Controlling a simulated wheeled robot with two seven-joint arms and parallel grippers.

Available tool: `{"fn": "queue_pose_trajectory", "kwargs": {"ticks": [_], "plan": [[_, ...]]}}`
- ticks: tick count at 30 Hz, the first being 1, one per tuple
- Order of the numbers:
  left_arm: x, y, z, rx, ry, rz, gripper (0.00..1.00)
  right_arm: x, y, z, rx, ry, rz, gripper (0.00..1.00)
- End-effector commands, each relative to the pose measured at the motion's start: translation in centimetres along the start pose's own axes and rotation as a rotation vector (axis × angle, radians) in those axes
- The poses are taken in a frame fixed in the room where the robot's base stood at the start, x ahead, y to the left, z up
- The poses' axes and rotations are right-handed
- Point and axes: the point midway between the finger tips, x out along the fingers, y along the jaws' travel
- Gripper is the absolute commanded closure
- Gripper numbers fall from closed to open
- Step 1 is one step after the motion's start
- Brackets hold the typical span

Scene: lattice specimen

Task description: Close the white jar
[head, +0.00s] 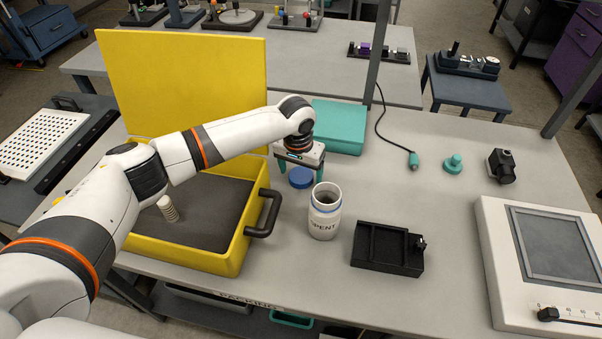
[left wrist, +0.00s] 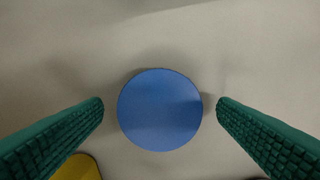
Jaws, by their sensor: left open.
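The white jar (head: 325,216) stands upright and uncovered on the grey table, with dark lettering on its front. A round blue lid (head: 300,178) lies flat on the table just behind and left of the jar. My left gripper (head: 299,170) is open above the lid, with its green fingers pointing down. In the left wrist view the lid (left wrist: 160,109) sits between the two green fingertips, with gaps at both sides. My right gripper is not in view.
A yellow case (head: 185,262) with a raised lid and black handle stands left of the jar. A black tray (head: 390,265) lies to the right, and a teal box (head: 340,127) behind. A white device (head: 493,245) with a screen stands at far right. Table between black tray and teal box is mostly clear.

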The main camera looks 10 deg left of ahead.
Motion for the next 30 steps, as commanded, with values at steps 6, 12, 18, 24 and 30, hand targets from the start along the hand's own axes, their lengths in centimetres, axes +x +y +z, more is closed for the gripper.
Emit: {"fn": "queue_pose_trajectory", "kwargs": {"ticks": [6, 12, 18, 24, 30], "plan": [[0.54, 0.00, 0.02, 0.001, -0.002, 0.000, 0.18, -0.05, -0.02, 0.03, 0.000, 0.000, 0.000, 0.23], [0.51, 0.02, 0.01, 0.001, -0.002, 0.000, 0.18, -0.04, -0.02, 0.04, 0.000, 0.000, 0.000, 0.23], [0.49, 0.03, 0.02, 0.000, -0.002, 0.001, 0.51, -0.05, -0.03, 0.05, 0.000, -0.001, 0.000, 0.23], [0.48, 0.03, 0.02, 0.000, -0.002, 0.000, 0.65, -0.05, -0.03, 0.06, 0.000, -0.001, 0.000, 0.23], [0.39, 0.03, 0.04, 0.000, -0.002, 0.000, 0.66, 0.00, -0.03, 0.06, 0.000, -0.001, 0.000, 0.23]]}}
